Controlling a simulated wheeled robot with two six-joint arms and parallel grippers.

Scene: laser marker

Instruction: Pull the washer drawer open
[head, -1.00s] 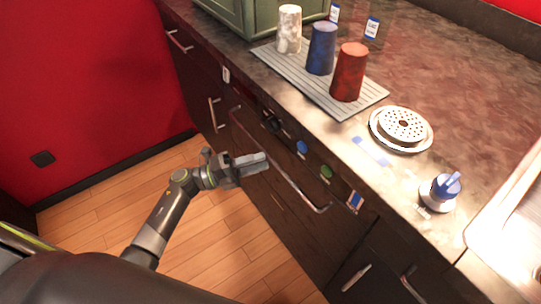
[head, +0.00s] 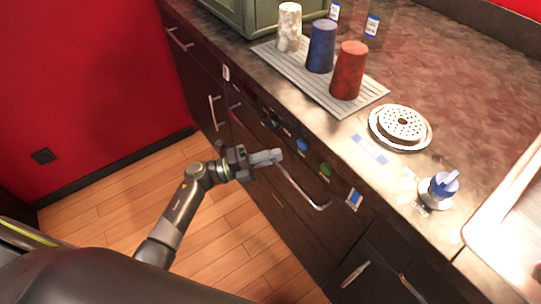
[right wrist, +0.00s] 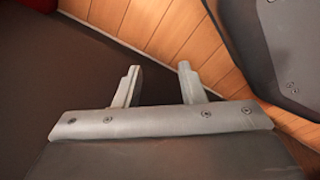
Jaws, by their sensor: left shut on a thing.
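The washer drawer (head: 288,222) is a dark front in the counter, below a strip with coloured buttons. It looks flush with the cabinets beside it. Its long metal handle (head: 304,192) runs along the top of the front. My left gripper (head: 275,156) comes in from the left and is shut on the handle near its far end; its fingers hide that part of the bar. In the right wrist view, my right gripper (right wrist: 158,70) is open and empty, with dark surfaces and wooden floor behind it.
The wooden floor (head: 225,245) before the drawer is clear.

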